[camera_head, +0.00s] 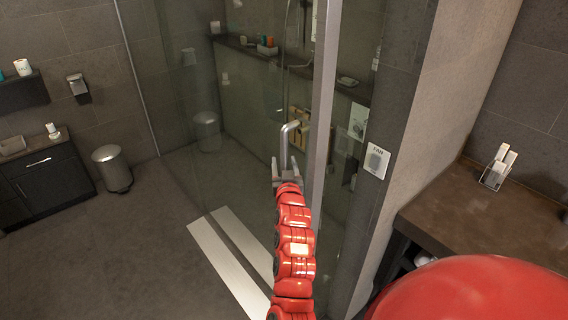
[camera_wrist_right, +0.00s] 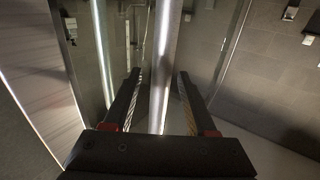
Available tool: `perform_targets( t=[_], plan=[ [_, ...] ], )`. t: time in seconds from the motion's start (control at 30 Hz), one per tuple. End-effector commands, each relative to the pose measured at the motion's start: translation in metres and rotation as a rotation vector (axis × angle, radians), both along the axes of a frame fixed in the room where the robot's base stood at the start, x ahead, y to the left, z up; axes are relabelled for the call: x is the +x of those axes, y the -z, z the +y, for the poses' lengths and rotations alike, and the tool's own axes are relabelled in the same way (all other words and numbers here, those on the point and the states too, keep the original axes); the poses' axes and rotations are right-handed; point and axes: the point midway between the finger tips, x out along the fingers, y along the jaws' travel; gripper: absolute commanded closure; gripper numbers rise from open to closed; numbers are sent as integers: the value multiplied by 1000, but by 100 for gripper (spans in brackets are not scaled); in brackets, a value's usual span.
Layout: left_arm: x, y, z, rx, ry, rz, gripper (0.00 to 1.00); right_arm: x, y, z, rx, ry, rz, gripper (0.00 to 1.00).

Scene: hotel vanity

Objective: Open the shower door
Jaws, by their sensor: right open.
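The glass shower door (camera_head: 240,110) stands in the middle of the head view, beside an upright metal profile (camera_head: 325,100). It looks closed. Its silver bar handle (camera_head: 286,135) is upright, near that profile. My right gripper (camera_head: 287,168) is at the lower part of the handle, with its red arm reaching up from below. In the right wrist view, the right gripper (camera_wrist_right: 160,85) is open. The handle (camera_wrist_right: 163,60) runs between its two fingers, with a visible gap to each side. Whether a finger touches it, I cannot tell. My left gripper is not in view.
A brown vanity counter (camera_head: 480,215) with a small holder (camera_head: 497,168) stands at the right, beside a wall edge. A metal bin (camera_head: 112,168) and a dark cabinet (camera_head: 45,172) stand at the far left. The grey floor (camera_head: 120,250) left of the door is clear.

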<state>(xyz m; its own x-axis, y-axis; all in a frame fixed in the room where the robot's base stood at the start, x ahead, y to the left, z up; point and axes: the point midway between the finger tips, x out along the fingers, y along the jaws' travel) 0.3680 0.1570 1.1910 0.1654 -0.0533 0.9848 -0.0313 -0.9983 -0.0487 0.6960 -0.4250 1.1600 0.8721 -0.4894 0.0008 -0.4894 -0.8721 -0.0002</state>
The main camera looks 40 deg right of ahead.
Motion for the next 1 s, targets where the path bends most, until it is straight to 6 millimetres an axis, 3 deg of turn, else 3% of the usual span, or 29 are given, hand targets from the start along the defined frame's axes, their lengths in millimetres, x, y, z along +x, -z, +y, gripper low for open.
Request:
perform_targets(
  t=[0.07, 0.4, 1.0],
  plan=[
    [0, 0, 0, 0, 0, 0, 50, 0, 0, 0, 0, 0, 0, 43],
    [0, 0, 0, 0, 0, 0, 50, 0, 0, 0, 0, 0, 1, 100],
    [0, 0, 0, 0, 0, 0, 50, 0, 0, 0, 0, -1, 1, 100]
  ],
)
